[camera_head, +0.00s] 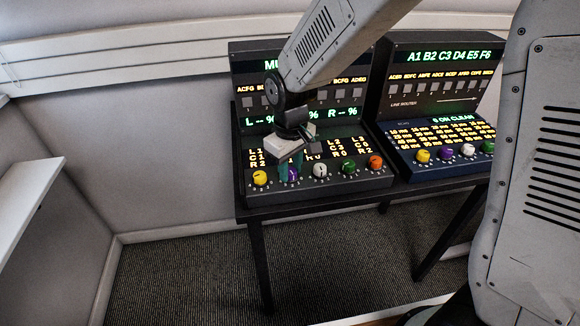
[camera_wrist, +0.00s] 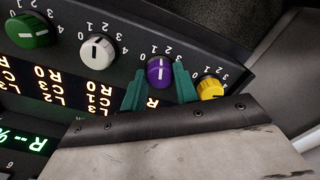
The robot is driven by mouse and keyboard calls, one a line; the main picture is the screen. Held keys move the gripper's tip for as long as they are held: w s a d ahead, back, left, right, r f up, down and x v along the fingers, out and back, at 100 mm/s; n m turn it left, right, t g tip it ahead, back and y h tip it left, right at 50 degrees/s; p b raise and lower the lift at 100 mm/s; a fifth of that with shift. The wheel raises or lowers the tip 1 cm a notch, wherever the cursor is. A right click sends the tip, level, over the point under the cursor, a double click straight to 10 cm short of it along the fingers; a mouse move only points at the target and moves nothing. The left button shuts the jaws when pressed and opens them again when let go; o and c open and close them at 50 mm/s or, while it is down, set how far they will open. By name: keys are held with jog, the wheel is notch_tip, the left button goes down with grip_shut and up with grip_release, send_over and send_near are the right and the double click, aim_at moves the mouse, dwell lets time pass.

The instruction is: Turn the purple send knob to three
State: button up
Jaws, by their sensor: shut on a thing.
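A purple knob (camera_wrist: 160,72) with a white line sits on the front panel of the left console, between a yellow and a white knob. In the wrist view its line runs roughly up and down the picture; small digits ring it, but I cannot tell which one it marks. The teal fingers of my gripper (camera_wrist: 159,80) stand on either side of the knob and are shut on it. In the head view the purple knob (camera_head: 292,174) is partly hidden by my gripper (camera_head: 288,168). No name by the knob is readable.
The same panel has yellow (camera_head: 260,178), white (camera_head: 320,170), green (camera_head: 349,165) and orange (camera_head: 375,162) knobs. A second console (camera_head: 410,145) stands to the right with its own purple knob (camera_head: 446,154). Both stand on a dark table. A white wall is behind.

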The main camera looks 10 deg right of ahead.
aim_at(290, 170)
jog(key=m, duration=0.5)
jog(key=shift+m, duration=2.6)
jog(key=o, duration=1)
jog(key=shift+c, duration=0.2)
notch_tip(290, 170, up, 8)
jog(key=shift+f, duration=0.1)
